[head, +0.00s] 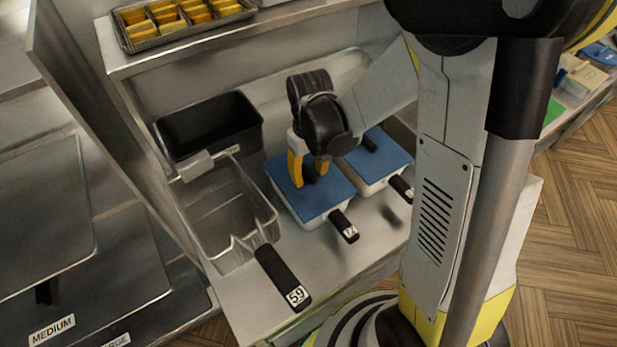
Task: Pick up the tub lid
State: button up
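Two white tubs with flat blue lids stand side by side on the metal counter. The nearer-left blue lid (327,197) lies flat on its tub (310,224), which has a black labelled handle (344,226). My gripper (308,174) points down over this lid, its orange fingers low at the lid's back-left part. A dark knob-like part shows between the fingers; whether they touch it is unclear. The other blue lid (390,155) lies on the right tub and has a dark knob (368,143); my arm partly hides that tub.
A wire fry basket (222,207) with a black handle (283,278) stands left of the tubs. A black bin (210,125) is behind it. A tray of yellow food (186,22) sits on the shelf above. The counter front is mostly clear.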

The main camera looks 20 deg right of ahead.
aim_at(310, 172)
grip_shut()
notch_tip(310, 172, up, 4)
jog(key=shift+r+p, duration=0.1)
jog(key=shift+p, duration=0.6)
jog(key=s+d+r+p, duration=0.2)
jog(key=s+d+r, duration=0.4)
jog(key=d, duration=0.3)
jog(key=shift+s+d+r, duration=0.25)
jog(key=shift+s+r, duration=0.1)
jog(key=shift+r, duration=0.05)
